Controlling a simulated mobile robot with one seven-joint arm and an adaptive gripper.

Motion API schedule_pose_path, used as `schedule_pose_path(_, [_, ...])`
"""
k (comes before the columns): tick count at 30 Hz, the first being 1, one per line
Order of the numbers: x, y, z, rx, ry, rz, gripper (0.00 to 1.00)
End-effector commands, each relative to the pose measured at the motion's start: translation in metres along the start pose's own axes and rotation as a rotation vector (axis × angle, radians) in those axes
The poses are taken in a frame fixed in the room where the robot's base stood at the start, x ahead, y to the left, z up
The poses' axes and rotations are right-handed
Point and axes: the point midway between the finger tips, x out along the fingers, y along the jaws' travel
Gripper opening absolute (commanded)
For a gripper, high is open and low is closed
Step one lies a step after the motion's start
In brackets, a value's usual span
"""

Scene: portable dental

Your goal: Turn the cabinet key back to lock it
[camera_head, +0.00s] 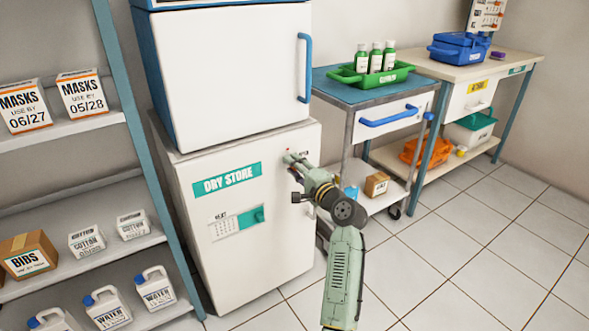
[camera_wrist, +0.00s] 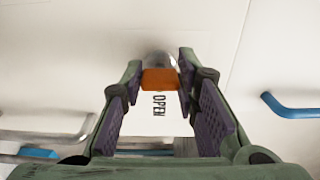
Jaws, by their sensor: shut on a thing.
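The white cabinet (camera_head: 282,241) with the green "DRY STORE" label (camera_head: 227,179) stands below a white refrigerator-like unit. My gripper (camera_head: 290,158) is at the upper right of its front. In the wrist view, the orange key (camera_wrist: 160,79) sits between my two fingertips, which are shut on it. A round grey lock (camera_wrist: 158,57) shows just behind the key, partly hidden by it. The word "OPEN" (camera_wrist: 159,104) is printed on the white face beside the lock.
A blue-topped cart (camera_head: 345,90) with a green tray stands close to the right of the cabinet. Shelves (camera_head: 75,128) with boxes and jugs are at the left. The tiled floor (camera_head: 480,240) at the right is clear.

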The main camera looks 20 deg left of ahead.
Motion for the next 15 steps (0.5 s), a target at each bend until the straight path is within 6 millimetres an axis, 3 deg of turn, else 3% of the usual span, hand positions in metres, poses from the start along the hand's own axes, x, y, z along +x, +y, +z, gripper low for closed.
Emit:
schedule_pose_path(10, [0.0000, -0.0001, 0.0000, -0.003, 0.000, 0.000, 0.00])
schedule_pose_path(11, [0.0000, 0.0000, 0.0000, -0.002, 0.000, 0.000, 0.30])
schedule_pose_path(15, [0.0000, 0.0000, 0.0000, -0.002, 0.000, 0.000, 0.39])
